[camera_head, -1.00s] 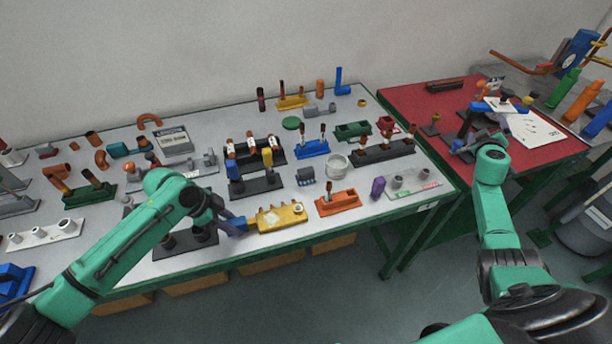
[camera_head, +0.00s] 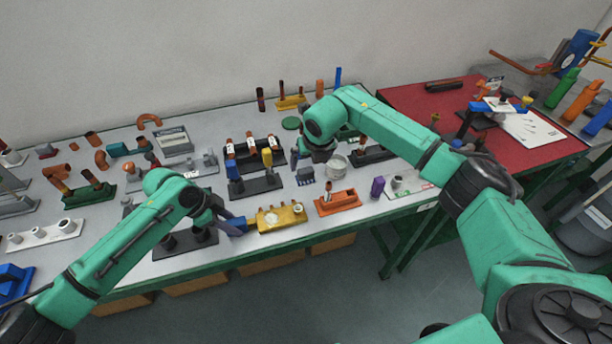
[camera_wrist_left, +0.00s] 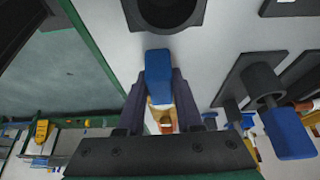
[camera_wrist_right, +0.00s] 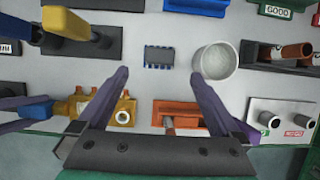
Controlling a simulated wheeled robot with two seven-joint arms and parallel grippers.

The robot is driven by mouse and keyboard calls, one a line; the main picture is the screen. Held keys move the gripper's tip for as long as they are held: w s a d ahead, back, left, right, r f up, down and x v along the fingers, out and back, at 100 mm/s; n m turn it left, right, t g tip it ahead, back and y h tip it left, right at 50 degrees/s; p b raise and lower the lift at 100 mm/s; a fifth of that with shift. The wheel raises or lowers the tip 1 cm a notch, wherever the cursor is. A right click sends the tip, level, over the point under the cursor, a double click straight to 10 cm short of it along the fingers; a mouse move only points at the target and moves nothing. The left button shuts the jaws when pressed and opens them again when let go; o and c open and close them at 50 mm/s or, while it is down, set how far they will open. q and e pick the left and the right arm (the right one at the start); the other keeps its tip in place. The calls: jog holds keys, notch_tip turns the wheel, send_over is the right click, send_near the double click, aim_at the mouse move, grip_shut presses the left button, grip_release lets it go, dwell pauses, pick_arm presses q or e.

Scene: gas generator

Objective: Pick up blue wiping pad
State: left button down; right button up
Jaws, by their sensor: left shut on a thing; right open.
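My left gripper (camera_head: 236,224) is shut on a blue block-like piece, which shows between its fingers in the left wrist view (camera_wrist_left: 158,72). It is near the table's front edge, left of the yellow block. My right gripper (camera_wrist_right: 160,76) is open and empty over the table. A small dark block with blue edges (camera_wrist_right: 159,57) lies just beyond and between its fingertips; it also shows in the head view (camera_head: 305,175). I cannot tell for certain which blue piece is the wiping pad.
A white round cup (camera_wrist_right: 215,61) stands close beside the right fingertip. A dark stand with blue and yellow upright pieces (camera_head: 255,186) is to the left. A yellow block (camera_head: 281,217) and an orange holder (camera_head: 338,202) lie toward the front edge. The table is crowded.

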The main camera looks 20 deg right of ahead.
aim_at(306, 171)
jog(key=x, duration=0.9)
jog(key=shift+w+f, duration=0.15)
jog(key=c, duration=1.3)
notch_tip(306, 171, up, 10)
jog(key=shift+r, duration=0.1)
